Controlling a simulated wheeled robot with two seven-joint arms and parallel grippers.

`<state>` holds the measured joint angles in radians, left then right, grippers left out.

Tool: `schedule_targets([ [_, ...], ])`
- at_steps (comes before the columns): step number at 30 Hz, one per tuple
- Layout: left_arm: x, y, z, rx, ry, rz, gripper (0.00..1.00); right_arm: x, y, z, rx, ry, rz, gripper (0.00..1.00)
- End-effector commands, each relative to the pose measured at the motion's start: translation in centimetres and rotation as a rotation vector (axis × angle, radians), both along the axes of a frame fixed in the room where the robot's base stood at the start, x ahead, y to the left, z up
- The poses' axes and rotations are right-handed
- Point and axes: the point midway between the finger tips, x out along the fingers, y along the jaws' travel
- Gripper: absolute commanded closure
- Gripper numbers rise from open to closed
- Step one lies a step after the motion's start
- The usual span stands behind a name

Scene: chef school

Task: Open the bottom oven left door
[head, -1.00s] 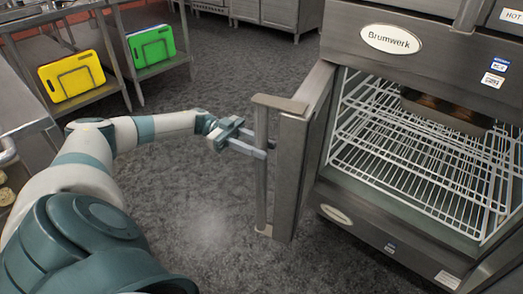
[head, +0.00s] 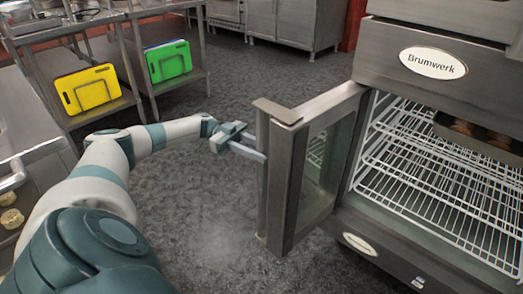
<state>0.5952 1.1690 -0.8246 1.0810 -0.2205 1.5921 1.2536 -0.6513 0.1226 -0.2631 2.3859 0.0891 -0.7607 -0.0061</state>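The bottom oven's left door (head: 295,190) is a steel-framed door with a glass pane. It stands swung well out from the oven front, with its hinge side at the opening. Its vertical bar handle (head: 262,200) is on the outer face, facing left. My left gripper (head: 260,146) is at the upper half of the handle, its fingers on either side of the bar and seemingly closed on it. The far finger is partly hidden behind the bar. My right gripper is not in view.
The oven interior has white wire racks (head: 430,170) and a dark tray of food (head: 480,138). A steel table with yellow (head: 90,90) and green (head: 168,62) boards stands at the upper left. A counter (head: 30,130) is at the left edge. The floor between is clear.

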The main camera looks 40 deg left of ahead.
Motion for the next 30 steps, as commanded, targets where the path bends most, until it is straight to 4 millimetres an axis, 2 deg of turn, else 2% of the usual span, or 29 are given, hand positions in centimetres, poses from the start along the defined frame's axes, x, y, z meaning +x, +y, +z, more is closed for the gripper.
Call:
schedule_targets([
  [15,0.27,-0.23,0.06,-0.003,-0.004,0.003,1.0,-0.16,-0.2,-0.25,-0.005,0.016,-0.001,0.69],
  [16,0.27,-0.23,0.06,-0.003,-0.004,0.003,0.68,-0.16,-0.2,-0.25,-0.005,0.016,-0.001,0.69],
  [18,0.23,-0.23,0.04,-0.003,-0.004,0.002,0.52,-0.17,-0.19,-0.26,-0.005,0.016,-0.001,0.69],
  [30,0.03,0.04,-0.15,0.0,0.001,0.0,0.52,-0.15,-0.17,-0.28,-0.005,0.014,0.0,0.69],
])
